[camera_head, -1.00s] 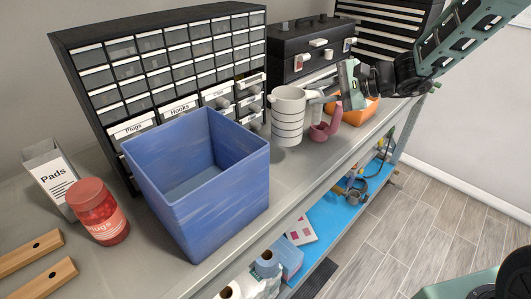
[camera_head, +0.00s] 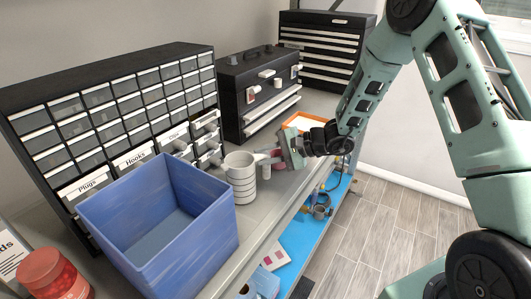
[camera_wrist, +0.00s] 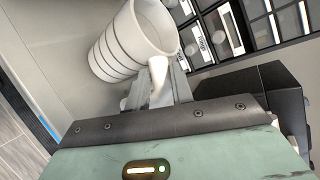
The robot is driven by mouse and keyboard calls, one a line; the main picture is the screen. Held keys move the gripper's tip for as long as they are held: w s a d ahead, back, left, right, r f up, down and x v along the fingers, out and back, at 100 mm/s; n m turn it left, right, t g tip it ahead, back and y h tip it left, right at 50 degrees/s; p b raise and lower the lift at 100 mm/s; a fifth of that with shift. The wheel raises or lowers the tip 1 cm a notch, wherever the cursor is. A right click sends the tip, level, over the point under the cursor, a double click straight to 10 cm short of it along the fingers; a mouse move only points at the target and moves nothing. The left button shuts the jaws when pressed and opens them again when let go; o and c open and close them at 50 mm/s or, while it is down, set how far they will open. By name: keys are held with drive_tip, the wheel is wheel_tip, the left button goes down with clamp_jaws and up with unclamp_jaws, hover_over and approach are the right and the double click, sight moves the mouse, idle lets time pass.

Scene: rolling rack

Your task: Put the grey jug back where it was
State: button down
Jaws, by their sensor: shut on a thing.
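The grey jug (camera_head: 240,178) is pale, with dark rings around its body. It is upright over the rack's top shelf, just right of the blue bin; whether its base touches the shelf is hard to tell. My gripper (camera_head: 277,160) comes from the right and is shut on the jug's handle. In the wrist view the jug (camera_wrist: 127,45) stands beyond the fingers, with its handle (camera_wrist: 158,78) between them.
A blue bin (camera_head: 208,246) stands close left of the jug. A drawer cabinet (camera_head: 128,92) and a black toolbox (camera_head: 262,118) stand behind. A pink thing and an orange tray (camera_head: 300,122) are partly behind my gripper. A red jar (camera_head: 52,274) is at the front left.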

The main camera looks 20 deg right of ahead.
drive_tip(key=shift+f, duration=0.15)
drive_tip(key=shift+f+b, duration=0.15)
drive_tip(key=shift+b, duration=0.15)
drive_tip(key=c, duration=1.2)
unclamp_jaws()
drive_tip(key=b+v, duration=0.4)
drive_tip(key=v, duration=0.8)
drive_tip(key=s+a+r+n+g+h, duration=0.2)
drive_tip(key=s+a+n+g, duration=0.5)
drive_tip(key=s+a, duration=0.65)
drive_tip(key=s+a+n+h, duration=0.2)
drive_tip(key=s+n+h, duration=0.2)
drive_tip(key=s+n, duration=0.2)
drive_tip(key=s+a+n+h, duration=0.2)
drive_tip(key=s+n+h, duration=0.3)
drive_tip(key=s, duration=0.5)
drive_tip(key=shift+a+n, duration=0.35)
drive_tip(key=shift+n, duration=0.15)
